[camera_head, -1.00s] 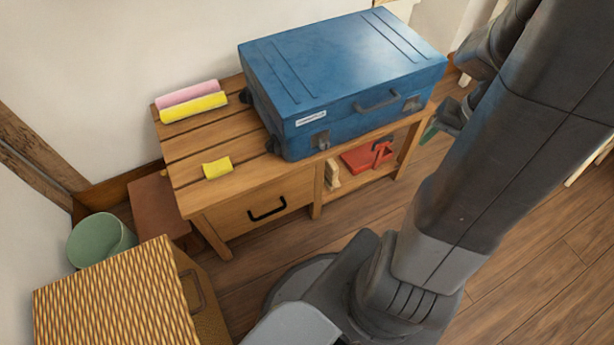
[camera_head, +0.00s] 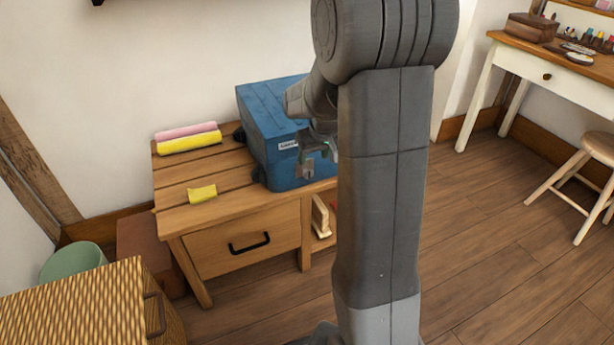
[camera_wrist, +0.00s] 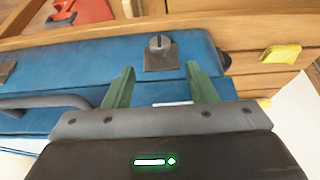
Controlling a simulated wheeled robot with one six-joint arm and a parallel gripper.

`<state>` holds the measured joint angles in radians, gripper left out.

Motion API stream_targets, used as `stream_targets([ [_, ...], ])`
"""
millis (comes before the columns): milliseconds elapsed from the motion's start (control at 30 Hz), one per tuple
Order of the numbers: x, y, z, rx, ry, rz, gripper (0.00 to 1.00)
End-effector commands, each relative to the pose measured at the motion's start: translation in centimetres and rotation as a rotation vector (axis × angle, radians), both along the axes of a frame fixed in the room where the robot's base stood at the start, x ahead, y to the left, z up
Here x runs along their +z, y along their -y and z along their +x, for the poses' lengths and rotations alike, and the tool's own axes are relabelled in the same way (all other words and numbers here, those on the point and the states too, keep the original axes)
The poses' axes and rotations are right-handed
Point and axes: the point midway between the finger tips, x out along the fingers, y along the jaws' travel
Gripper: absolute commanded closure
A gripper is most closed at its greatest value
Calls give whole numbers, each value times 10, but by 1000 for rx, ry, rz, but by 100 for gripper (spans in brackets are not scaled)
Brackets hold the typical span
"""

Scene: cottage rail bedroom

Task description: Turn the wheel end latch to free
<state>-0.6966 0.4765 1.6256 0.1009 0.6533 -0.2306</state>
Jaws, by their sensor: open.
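The blue suitcase (camera_head: 262,112) lies flat on the slatted wooden bench, its dark wheels at the left end. The wheel end latch (camera_head: 308,170) is a grey plate on the front face. In the wrist view the wheel end latch (camera_wrist: 160,52) shows a round knob with an upright slot. My gripper (camera_head: 322,148) is in front of the case, close to this latch. In the wrist view my gripper (camera_wrist: 160,76) has its green fingers spread and empty, with the latch beyond and between the tips. My arm hides the suitcase's right part in the head view.
The bench (camera_head: 172,172) holds a yellow note (camera_head: 202,193) and pink and yellow rolls (camera_head: 188,138). A patterned box (camera_head: 85,310) stands front left. The suitcase handle (camera_wrist: 45,102) and another latch (camera_wrist: 8,72) show in the wrist view. Floor at right is clear before the stool (camera_head: 590,165).

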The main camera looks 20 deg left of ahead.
Motion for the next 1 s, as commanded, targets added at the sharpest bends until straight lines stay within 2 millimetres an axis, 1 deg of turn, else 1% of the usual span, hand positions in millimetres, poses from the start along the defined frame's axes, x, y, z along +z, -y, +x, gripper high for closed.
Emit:
stream_targets([
  [33,-16,-3,2,0,-3,-2,49],
  [100,-30,-8,6,0,-3,-2,49],
  [300,-63,-18,16,-1,-2,-1,49],
  [400,-74,-22,19,-1,-2,-1,49],
  [600,-83,-26,22,-1,0,0,49],
  [867,-83,-26,22,-1,0,0,49],
  [1000,-83,-26,22,-2,-1,1,76],
])
